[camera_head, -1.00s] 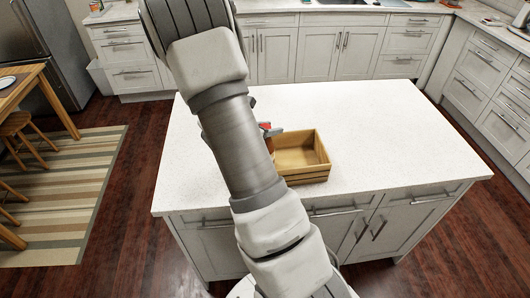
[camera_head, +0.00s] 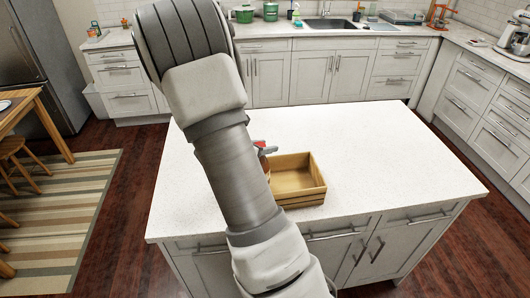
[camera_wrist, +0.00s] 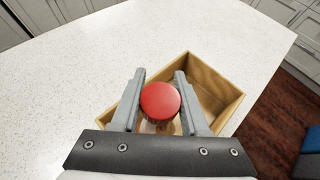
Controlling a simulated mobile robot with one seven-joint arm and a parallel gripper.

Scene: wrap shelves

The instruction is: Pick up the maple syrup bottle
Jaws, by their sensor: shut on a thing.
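The maple syrup bottle (camera_wrist: 161,100) shows in the wrist view as a round red cap seen from above, with a little of its body below. My gripper (camera_wrist: 160,84) is shut on it, one finger on each side of the cap. In the head view my arm hides most of the bottle; a bit of red shows by my gripper (camera_head: 264,148), at the left end of the wooden box. I cannot tell whether the bottle's base is lifted or still rests on something.
An open wooden box (camera_head: 313,170) stands on the white island counter (camera_head: 385,150), close beside the bottle; its visible inside looks empty. The rest of the counter top is clear. Cabinets and a sink (camera_head: 330,24) line the back wall.

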